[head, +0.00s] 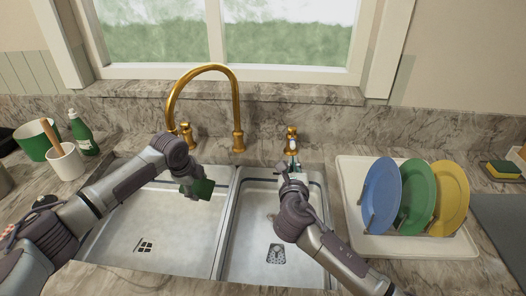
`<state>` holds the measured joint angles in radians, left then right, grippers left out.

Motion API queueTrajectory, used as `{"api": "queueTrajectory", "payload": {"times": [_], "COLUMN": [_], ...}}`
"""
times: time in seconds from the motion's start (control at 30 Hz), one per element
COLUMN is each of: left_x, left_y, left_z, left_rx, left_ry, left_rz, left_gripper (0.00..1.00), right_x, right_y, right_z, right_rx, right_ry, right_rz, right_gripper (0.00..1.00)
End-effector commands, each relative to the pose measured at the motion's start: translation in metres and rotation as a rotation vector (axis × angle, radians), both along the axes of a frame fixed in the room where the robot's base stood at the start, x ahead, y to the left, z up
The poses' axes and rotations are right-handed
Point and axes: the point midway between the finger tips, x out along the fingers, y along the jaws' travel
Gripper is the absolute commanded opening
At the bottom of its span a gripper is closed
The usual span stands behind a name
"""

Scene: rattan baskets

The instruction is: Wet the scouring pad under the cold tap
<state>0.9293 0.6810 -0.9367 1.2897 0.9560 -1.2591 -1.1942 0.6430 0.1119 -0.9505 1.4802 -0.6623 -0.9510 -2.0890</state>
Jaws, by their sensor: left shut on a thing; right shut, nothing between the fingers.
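A dark green scouring pad (204,189) is in my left gripper (190,183), over the left sink basin (150,222). The gripper is shut on it; its fingers are partly hidden behind the wrist. A gold gooseneck tap (238,118) arches behind the left basin; the end of its spout is above and left of the pad. A small gold handle (186,134) stands beside it. Another gold fitting (292,133) stands behind the right basin (262,225). My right gripper (285,168) is shut and empty just in front of this fitting; contact cannot be told. I see no running water.
A cream dish rack (350,215) with blue, green and yellow plates stands right of the sink. A green-and-yellow sponge (504,168) lies at the far right. A white cup (66,163), a green bottle (84,135) and a green pot (34,142) stand at the left.

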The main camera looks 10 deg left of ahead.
Motion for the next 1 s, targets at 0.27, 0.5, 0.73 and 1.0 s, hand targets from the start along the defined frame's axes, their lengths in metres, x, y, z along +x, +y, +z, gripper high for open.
{"api": "queueTrajectory", "payload": {"times": [0.27,0.5,0.73,1.0], "left_x": [0.0,0.0,0.0,0.0], "left_y": [0.0,0.0,0.0,0.0], "left_z": [0.0,0.0,0.0,0.0], "left_rx": [0.0,0.0,0.0,0.0], "left_ry": [0.0,0.0,0.0,0.0], "left_rz": [0.0,0.0,0.0,0.0], "left_gripper": [0.38,0.38,0.38,0.38], "right_x": [0.004,0.008,0.01,0.009], "right_y": [-0.003,-0.007,-0.011,-0.014], "right_z": [0.018,0.039,0.056,0.075], "right_rx": [0.545,1.254,1.924,2.693], "right_ry": [0.057,0.124,0.174,0.21], "right_rz": [-0.102,-0.25,-0.412,-0.635], "right_gripper": [0.0,0.0,0.0,0.0]}}
